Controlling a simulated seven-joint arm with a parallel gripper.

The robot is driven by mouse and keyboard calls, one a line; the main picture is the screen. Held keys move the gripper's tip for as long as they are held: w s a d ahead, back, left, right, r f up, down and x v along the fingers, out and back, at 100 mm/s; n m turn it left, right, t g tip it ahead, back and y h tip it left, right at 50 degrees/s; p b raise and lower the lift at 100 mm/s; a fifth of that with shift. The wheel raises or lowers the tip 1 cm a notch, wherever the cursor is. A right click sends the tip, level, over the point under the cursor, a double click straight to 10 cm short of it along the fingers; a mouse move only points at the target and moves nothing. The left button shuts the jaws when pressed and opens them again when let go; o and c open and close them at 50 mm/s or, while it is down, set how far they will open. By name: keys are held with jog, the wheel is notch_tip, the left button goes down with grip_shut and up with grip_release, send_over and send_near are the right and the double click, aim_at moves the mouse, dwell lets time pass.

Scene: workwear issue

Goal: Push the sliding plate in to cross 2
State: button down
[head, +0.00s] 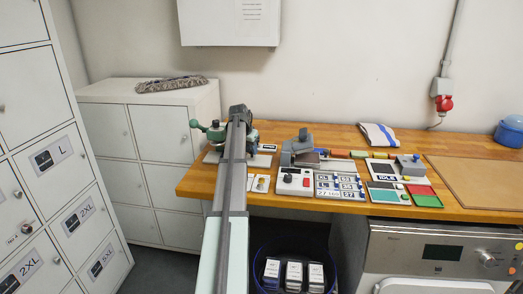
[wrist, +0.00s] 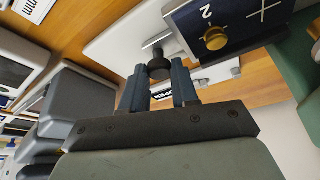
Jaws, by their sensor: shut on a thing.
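In the wrist view my gripper (wrist: 159,86) has its two dark blue fingers closed on a black knob (wrist: 159,68). A metal bar (wrist: 157,40) shows right behind the knob, over a white plate (wrist: 112,36). A dark blue panel (wrist: 257,22) beside it bears a "2", a cross and a brass knob (wrist: 215,38). I cannot tell which part is the sliding plate or how far in it is. A label reading "OPEN" (wrist: 176,92) shows partly between the fingers. In the head view my arm hides most of the green device (head: 215,131) and its base.
A wooden board (head: 480,178) lies far right. A blue bin (head: 268,256) is below the table edge.

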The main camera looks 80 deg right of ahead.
jog(key=shift+w, duration=1.4)
jog(key=c, duration=0.9)
grip_release()
jog(key=shift+r, duration=0.1)
jog(key=v, duration=1.3)
jog(key=shift+w+a+r, duration=0.1)
jog(key=shift+a+r, duration=0.15)
jog(key=shift+a, duration=0.05)
jog(key=shift+o, duration=0.2)
